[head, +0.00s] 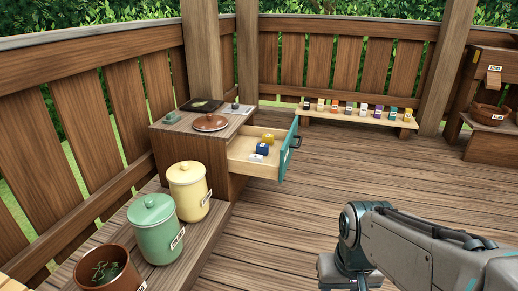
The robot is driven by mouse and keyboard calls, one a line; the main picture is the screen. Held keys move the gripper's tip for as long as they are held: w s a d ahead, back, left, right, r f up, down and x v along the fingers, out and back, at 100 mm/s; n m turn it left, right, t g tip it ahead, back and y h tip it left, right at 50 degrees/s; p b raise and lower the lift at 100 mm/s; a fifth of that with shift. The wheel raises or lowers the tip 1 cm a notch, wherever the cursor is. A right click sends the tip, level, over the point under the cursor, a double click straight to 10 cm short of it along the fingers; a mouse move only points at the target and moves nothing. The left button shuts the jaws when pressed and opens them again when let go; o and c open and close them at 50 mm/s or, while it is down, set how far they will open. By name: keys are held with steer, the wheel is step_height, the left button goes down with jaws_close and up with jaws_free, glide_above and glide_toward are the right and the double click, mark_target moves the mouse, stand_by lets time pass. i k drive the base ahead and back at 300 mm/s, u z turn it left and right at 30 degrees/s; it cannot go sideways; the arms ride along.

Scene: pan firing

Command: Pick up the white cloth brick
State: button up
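An open drawer (240,150) with a teal front (289,146) sticks out to the right from a low wooden cabinet (190,146). Inside lie a yellow brick (268,138), a blue brick (262,149) and a small white brick (257,157). The white one is nearest to me and looks like the white cloth brick, though its material is too small to tell. Nothing covers it. Part of my arm (420,245) shows at the lower right, well apart from the drawer. My gripper is not identifiable in view.
A brown lid (211,122) and a dark plate (202,104) sit on the cabinet top. A cream canister (188,190), a green canister (155,228) and a brown pot (107,270) stand in front. Small bottles line a far bench (352,118). The middle floor is clear.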

mark_target(254, 158)
steer(key=k, duration=0.65)
steer(key=z, duration=0.45)
steer(key=i, duration=1.2)
steer(key=z, duration=0.35)
steer(key=i, duration=1.6)
steer(key=u, duration=0.95)
steer(key=i, duration=0.95)
steer(key=u, duration=1.5)
steer(key=i, duration=0.45)
steer(key=u, duration=0.25)
